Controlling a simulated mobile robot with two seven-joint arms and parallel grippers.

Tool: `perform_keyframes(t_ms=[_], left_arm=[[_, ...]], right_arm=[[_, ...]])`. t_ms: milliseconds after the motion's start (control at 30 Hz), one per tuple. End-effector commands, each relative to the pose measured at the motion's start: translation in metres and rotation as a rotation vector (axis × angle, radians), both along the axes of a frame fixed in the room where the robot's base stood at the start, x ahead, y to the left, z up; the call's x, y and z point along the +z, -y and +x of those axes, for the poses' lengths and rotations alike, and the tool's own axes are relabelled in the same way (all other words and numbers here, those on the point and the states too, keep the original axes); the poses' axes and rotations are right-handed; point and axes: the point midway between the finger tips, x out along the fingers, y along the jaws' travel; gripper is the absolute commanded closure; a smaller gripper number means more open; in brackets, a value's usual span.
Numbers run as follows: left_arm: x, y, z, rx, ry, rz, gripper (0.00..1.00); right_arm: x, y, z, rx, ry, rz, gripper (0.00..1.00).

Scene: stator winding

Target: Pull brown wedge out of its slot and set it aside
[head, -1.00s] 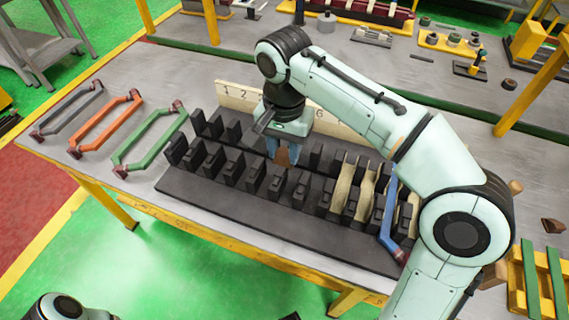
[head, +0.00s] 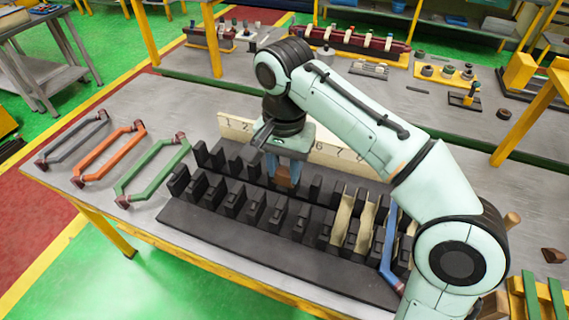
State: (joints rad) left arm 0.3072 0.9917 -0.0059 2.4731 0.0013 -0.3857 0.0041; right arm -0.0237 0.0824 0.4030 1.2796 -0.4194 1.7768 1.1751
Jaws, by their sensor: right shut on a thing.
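My right gripper (head: 283,174) comes down over the far row of the black slotted rack (head: 262,246), in front of the numbered board. Its fingers are shut on the brown wedge (head: 284,176), which shows between the blue-grey fingertips. The wedge stands at the far row of dark blocks (head: 215,157). I cannot tell whether its lower end is still inside the slot or just above it. My left gripper is not in view.
Grey (head: 72,137), orange (head: 108,152) and green (head: 150,170) coil frames lie on the table left of the rack. Cream strips (head: 343,216) and a blue frame (head: 388,250) sit in the rack's right part. A cream numbered board (head: 345,155) stands behind.

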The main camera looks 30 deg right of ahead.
Motion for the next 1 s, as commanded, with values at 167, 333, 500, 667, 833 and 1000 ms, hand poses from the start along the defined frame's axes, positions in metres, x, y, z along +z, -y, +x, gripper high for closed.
perform_keyframes(t_ms=[167,333,500,667,833,1000], left_arm=[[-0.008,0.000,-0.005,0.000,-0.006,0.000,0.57],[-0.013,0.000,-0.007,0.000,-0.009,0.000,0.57],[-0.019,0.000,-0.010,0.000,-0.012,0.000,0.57],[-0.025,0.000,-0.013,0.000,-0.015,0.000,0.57],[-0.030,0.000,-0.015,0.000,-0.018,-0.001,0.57],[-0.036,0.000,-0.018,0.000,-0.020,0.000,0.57]], right_arm=[[-0.011,0.000,-0.001,0.000,0.000,0.000,0.95],[-0.019,0.000,0.000,0.000,0.001,0.001,0.95],[-0.028,0.000,0.000,0.000,0.000,0.000,0.95],[-0.036,0.000,0.000,0.000,0.000,0.000,0.95],[-0.044,0.000,0.000,0.000,0.001,0.001,0.95],[-0.053,0.000,0.000,0.000,0.001,0.001,0.95]])
